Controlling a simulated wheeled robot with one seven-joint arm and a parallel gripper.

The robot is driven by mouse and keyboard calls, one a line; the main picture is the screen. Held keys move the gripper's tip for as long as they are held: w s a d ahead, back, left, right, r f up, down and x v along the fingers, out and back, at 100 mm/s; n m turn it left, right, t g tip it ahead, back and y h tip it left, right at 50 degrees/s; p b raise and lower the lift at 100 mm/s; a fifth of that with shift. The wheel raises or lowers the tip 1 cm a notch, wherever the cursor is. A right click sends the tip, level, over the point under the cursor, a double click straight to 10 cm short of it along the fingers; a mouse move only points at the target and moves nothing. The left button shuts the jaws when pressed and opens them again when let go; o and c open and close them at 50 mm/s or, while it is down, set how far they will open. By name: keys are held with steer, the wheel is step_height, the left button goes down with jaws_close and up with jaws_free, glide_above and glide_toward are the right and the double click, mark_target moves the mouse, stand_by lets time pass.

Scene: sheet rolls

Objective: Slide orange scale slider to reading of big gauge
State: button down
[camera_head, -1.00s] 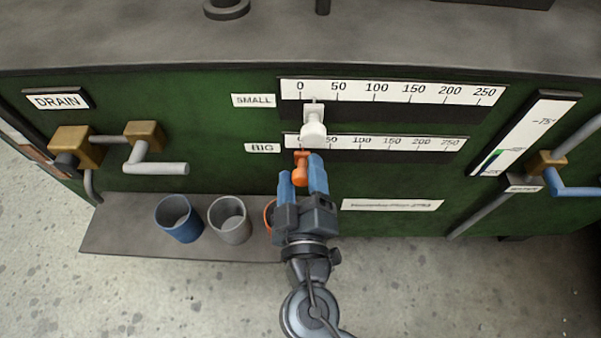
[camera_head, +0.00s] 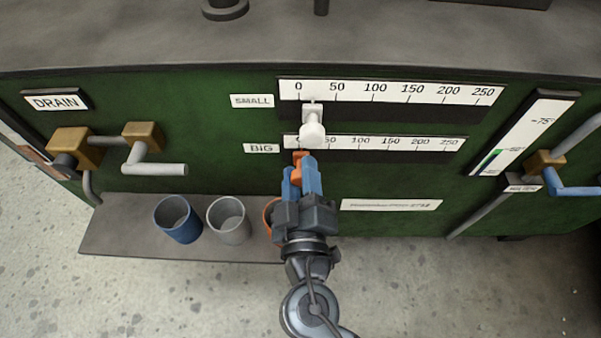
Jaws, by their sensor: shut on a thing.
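The orange slider (camera_head: 297,157) sits at the left end of the BIG scale (camera_head: 400,143), near its low numbers. The scale's zero is hidden behind the white slider knob (camera_head: 312,127), so I cannot read the slider's exact value. My gripper (camera_head: 302,176), with blue fingers, is shut on the orange slider from below. The fingers hide most of its knob. The white knob is on the SMALL scale (camera_head: 390,92), between 0 and 50. No big gauge dial can be made out in this view.
A blue cup (camera_head: 178,219) and a grey cup (camera_head: 229,220) stand on a ledge left of my gripper; an orange cup (camera_head: 269,218) is partly hidden behind it. A grey DRAIN handle (camera_head: 155,168) is at the left. A blue handle (camera_head: 575,190) and a tilted level scale (camera_head: 525,133) are at the right.

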steer(key=d, duration=1.9)
steer(key=shift+s+d, duration=0.35)
steer(key=c, duration=0.7)
jaws_free()
steer(key=shift+c, duration=0.2)
steer(key=s+b, duration=0.2)
steer(key=s, duration=0.5)
steer(key=shift+s, duration=0.4)
steer(key=shift+d, duration=0.1)
